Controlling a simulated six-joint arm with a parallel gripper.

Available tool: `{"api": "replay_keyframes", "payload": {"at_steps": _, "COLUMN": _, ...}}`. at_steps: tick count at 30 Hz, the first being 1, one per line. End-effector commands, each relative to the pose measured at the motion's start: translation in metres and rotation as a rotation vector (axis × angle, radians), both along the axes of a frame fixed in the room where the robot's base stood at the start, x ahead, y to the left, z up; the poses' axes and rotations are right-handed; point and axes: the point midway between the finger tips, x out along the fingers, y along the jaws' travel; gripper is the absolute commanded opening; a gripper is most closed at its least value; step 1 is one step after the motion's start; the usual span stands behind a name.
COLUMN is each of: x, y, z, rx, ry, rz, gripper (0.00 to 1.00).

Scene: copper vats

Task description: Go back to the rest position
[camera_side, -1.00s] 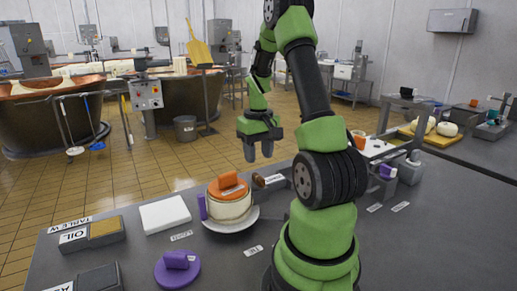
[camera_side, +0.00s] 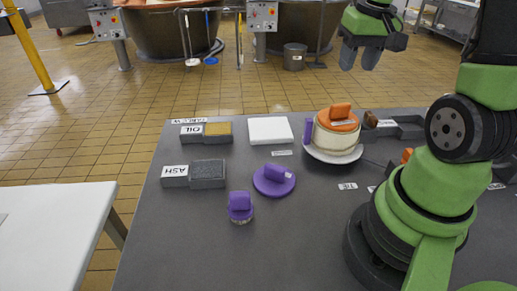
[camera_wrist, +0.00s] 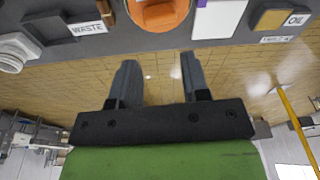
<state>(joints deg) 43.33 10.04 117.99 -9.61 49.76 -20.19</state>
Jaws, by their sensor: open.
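My gripper (camera_side: 361,54) is raised at the top of the side view, above and behind the far edge of the grey table (camera_side: 213,258). Its two fingers are apart with nothing between them, as the wrist view (camera_wrist: 157,82) also shows. The nearest item below it is a round pale block with an orange handled piece (camera_side: 342,112) on top, standing on a white plate (camera_side: 333,157). The orange piece also shows at the top of the wrist view (camera_wrist: 158,14). My gripper is clear of it.
The table holds a white slab (camera_side: 270,130), an OIL box (camera_side: 207,133), an ASH box (camera_side: 195,174), a purple disc (camera_side: 274,180) and a purple-handled brush (camera_side: 240,207). Copper vats (camera_side: 172,32) stand on the floor behind. A white table (camera_side: 50,230) is at the left.

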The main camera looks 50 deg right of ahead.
Motion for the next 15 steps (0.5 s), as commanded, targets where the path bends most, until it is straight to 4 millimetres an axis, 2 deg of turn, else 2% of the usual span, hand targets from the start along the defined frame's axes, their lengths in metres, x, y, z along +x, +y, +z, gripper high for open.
{"api": "replay_keyframes", "payload": {"at_steps": 1, "x": 0.007, "y": 0.026, "z": 0.017, "rx": -0.020, "ry": -0.051, "rz": 0.044, "gripper": 0.43}}
{"api": "replay_keyframes", "payload": {"at_steps": 4, "x": 0.008, "y": 0.073, "z": 0.042, "rx": -0.029, "ry": -0.147, "rz": 0.102, "gripper": 0.43}}
{"api": "replay_keyframes", "payload": {"at_steps": 9, "x": -0.011, "y": 0.145, "z": 0.070, "rx": 0.007, "ry": -0.310, "rz": 0.207, "gripper": 0.43}}
{"api": "replay_keyframes", "payload": {"at_steps": 12, "x": -0.029, "y": 0.175, "z": 0.077, "rx": 0.048, "ry": -0.390, "rz": 0.261, "gripper": 0.43}}
{"api": "replay_keyframes", "payload": {"at_steps": 15, "x": -0.044, "y": 0.194, "z": 0.080, "rx": 0.087, "ry": -0.446, "rz": 0.302, "gripper": 0.43}}
